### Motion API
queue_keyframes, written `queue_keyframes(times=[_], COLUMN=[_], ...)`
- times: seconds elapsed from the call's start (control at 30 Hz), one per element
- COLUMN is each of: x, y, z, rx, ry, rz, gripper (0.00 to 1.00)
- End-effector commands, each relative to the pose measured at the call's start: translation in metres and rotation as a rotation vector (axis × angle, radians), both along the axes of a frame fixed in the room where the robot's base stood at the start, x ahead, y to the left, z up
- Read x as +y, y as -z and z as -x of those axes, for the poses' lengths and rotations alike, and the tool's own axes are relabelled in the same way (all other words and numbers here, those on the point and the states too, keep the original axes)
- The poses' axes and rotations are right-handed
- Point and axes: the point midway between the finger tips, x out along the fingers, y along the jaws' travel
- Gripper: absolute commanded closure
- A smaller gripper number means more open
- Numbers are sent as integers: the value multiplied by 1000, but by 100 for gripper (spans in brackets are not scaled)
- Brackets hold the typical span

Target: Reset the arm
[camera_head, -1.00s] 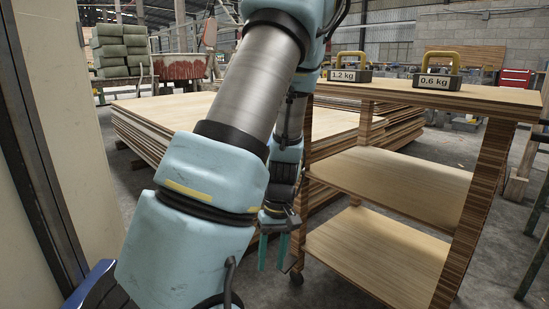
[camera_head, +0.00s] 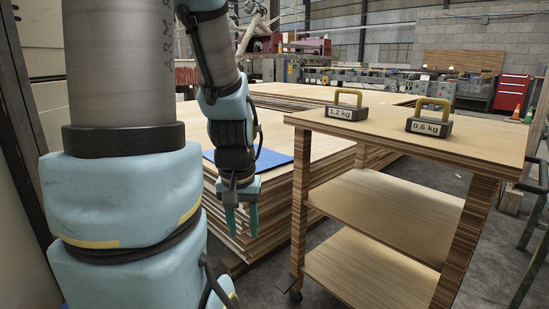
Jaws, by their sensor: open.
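My gripper (camera_head: 241,220) hangs below my light-blue arm, left of centre. Its two teal fingers point down and stand apart, with nothing seen between them. It is in front of the near side of a veneer stack (camera_head: 228,207) and to the left of a wooden shelf cart (camera_head: 330,122). My larger arm links fill the left of the view and hide part of the stack.
Two weights with yellow handles, marked 1.2 kg (camera_head: 347,113) and 0.6 kg (camera_head: 427,127), stand on the cart top. A blue sheet (camera_head: 272,158) lies on the stack. A red tool cabinet (camera_head: 511,92) stands at the back right. Grey floor shows between stack and cart.

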Motion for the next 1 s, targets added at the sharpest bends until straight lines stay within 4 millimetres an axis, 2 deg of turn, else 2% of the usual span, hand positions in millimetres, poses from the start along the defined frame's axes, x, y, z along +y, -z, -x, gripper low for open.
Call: queue_keyframes(times=[0.03, 0.7, 0.9, 1.0], x=[0, 0, 0, 0], y=[-28, -235, -287, -303], z=[0, 0, 0, 0], rx=[0, 1, 1, 1], ry=[0, -2, -2, -1], rz=[0, 0, 0, 0], gripper=[55, 55, 55, 55])
